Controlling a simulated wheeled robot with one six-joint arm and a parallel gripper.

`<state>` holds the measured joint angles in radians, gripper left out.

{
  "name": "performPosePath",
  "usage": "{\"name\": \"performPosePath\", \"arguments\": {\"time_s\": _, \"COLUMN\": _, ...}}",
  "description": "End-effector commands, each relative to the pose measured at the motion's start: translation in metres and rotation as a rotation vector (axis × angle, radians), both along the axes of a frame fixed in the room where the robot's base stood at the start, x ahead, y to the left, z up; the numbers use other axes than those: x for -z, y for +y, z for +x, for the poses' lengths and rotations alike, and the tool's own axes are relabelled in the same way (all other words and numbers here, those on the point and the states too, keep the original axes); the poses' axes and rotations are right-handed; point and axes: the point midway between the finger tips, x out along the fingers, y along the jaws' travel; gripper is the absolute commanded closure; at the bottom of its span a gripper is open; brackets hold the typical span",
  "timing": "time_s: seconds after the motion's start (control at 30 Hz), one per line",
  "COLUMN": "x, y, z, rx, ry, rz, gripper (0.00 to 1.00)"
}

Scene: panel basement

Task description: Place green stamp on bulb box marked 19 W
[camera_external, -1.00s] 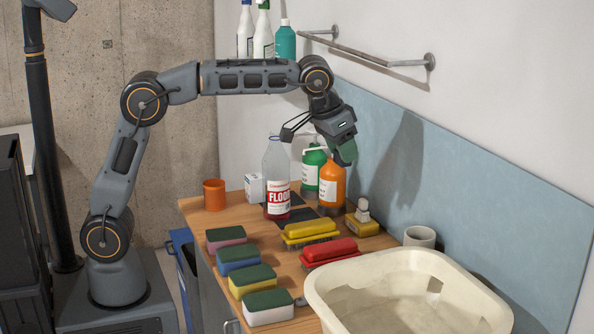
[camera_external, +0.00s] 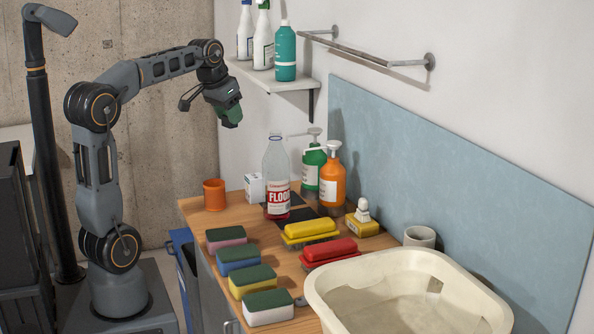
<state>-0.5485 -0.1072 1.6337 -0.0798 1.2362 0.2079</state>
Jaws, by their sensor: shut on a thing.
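My gripper (camera_external: 222,103) is raised in the air to the left of the shelf, well above the counter. It is shut on a dark green thing (camera_external: 230,115), which I take to be the green stamp; its shape is hard to make out at this size. A small white box with faint print (camera_external: 253,188) stands on the counter behind the clear bottle, below and a little right of my gripper. It looks like a bulb box, but I cannot read 19 W on it. A yellow box (camera_external: 363,228) with a white knob-shaped thing (camera_external: 362,210) on it stands further right; its marking is unreadable too.
An orange cup (camera_external: 214,195), a clear FLOOR bottle (camera_external: 276,180), green (camera_external: 311,168) and orange (camera_external: 332,180) pump bottles crowd the wooden counter (camera_external: 200,220). Several sponges, two brushes and a cream tub (camera_external: 330,292) fill the front. A shelf (camera_external: 285,84) with bottles juts from the wall.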

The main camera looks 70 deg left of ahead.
Motion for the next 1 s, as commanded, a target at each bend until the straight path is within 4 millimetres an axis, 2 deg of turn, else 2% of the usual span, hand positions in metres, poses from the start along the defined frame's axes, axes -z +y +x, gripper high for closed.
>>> {"name": "performPosePath", "arguments": {"time_s": 0.03, "x": 0.001, "y": 0.008, "z": -0.011, "rx": -0.018, "ry": -0.004, "rz": 0.001, "gripper": 0.82}}
{"name": "performPosePath", "arguments": {"time_s": 0.17, "x": 0.002, "y": 0.022, "z": -0.031, "rx": -0.042, "ry": -0.007, "rz": 0.003, "gripper": 0.82}}
{"name": "performPosePath", "arguments": {"time_s": 0.53, "x": 0.049, "y": 0.023, "z": -0.026, "rx": -0.038, "ry": -0.003, "rz": 0.001, "gripper": 0.82}}
{"name": "performPosePath", "arguments": {"time_s": 0.67, "x": 0.061, "y": 0.032, "z": -0.010, "rx": -0.038, "ry": -0.002, "rz": 0.000, "gripper": 0.82}}
{"name": "performPosePath", "arguments": {"time_s": 0.93, "x": 0.091, "y": 0.066, "z": 0.050, "rx": -0.037, "ry": -0.001, "rz": -0.001, "gripper": 0.82}}
{"name": "performPosePath", "arguments": {"time_s": 1.0, "x": 0.105, "y": 0.072, "z": 0.059, "rx": -0.037, "ry": -0.001, "rz": -0.001, "gripper": 0.82}}
